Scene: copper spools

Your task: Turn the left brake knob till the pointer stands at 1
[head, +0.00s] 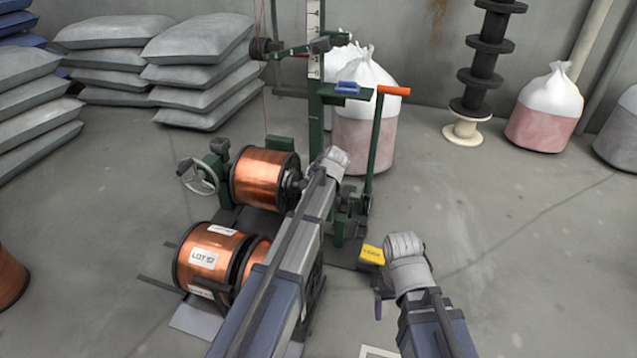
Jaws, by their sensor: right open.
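The brake knobs and their pointer scale cannot be made out on the green winding stand (314,110); my left arm crosses in front of it. The upper copper spool (262,178) sits on the stand, with a dark hub at its right side. My left arm reaches up over the middle of the stand, and its pale wrist ends right of that spool; its jaws are hidden. My right gripper (380,296) is open and empty, low at the stand's right side. A yellow labelled block (372,254) shows beside my right wrist, touching or just behind it.
A spoked handwheel (197,177) is left of the upper spool. A lower spool labelled LOT (204,258) stands in front. A green lever with an orange grip (394,91) rises at the right. Grey sacks (195,40) and a white-topped bag (364,130) stand behind.

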